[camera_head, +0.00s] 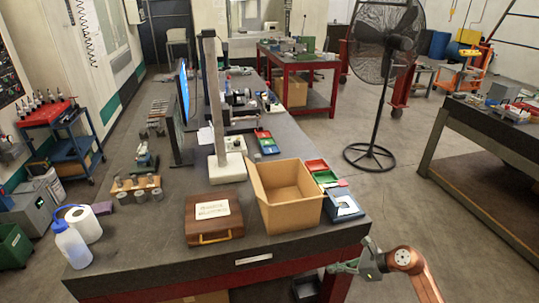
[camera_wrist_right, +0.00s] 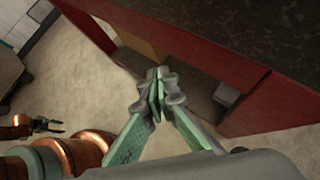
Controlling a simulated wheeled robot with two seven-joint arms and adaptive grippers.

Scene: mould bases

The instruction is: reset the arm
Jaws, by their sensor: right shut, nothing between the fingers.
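My right gripper (camera_head: 343,267) hangs in the air off the near right corner of the workbench (camera_head: 240,261), with its copper arm coming in from the lower right. In the right wrist view its greenish fingers meet at the tips (camera_wrist_right: 157,88); it is shut and empty. It is beside the red bench frame, and no contact shows. My left gripper is not in the head view. A small dark gripper (camera_wrist_right: 48,125) on a copper arm, apparently my left one, shows at the left of the right wrist view, too small to read its jaws.
A tan open bin (camera_head: 286,219), a brown case (camera_head: 214,235) and a blue tray (camera_head: 344,211) stand near the bench's front edge. A white bottle (camera_head: 72,245) is at its left. A tall black fan (camera_head: 371,159) stands beyond.

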